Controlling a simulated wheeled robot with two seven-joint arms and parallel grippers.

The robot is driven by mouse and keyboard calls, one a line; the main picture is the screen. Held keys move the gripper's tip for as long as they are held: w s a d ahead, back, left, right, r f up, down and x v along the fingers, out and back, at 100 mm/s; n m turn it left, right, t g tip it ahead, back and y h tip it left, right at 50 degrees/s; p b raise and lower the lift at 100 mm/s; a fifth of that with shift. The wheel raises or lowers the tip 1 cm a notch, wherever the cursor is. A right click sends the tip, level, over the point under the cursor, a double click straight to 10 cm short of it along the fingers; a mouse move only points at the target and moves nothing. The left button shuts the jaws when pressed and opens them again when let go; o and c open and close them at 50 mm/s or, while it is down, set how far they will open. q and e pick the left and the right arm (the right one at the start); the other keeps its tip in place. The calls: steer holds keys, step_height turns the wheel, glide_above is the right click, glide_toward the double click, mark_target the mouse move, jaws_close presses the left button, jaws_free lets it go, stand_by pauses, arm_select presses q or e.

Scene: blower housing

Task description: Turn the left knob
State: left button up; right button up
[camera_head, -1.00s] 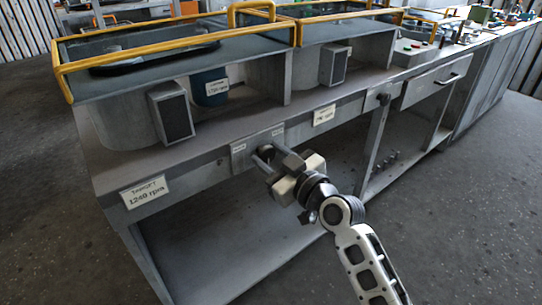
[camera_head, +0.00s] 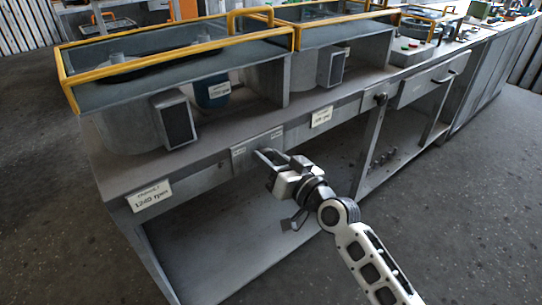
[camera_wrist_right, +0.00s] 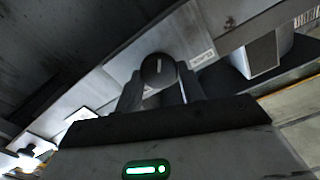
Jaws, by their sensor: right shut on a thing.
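The knob (camera_wrist_right: 158,70) is round and dark with a white mark on its face, in the right wrist view. It sits on a grey panel between the two fingertips of my right gripper (camera_wrist_right: 160,90). In the head view my right gripper (camera_head: 267,158) is at the front panel (camera_head: 255,148) of the grey bench, below two small labels. It is shut on the knob, which the fingers hide in that view. My left gripper is not in view.
A white sign reading 1240 rpm (camera_head: 149,194) is on the bench front at left. A yellow-railed blower housing (camera_head: 170,55) stands on top. The bench's open shelf space lies below the panel. Grey floor (camera_head: 460,220) is free at the right.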

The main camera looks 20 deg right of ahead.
stand_by(0.3)
steer(key=o, duration=1)
steer(key=shift+c, duration=0.2)
steer(key=v, duration=1.6)
steer(key=shift+b, duration=0.45)
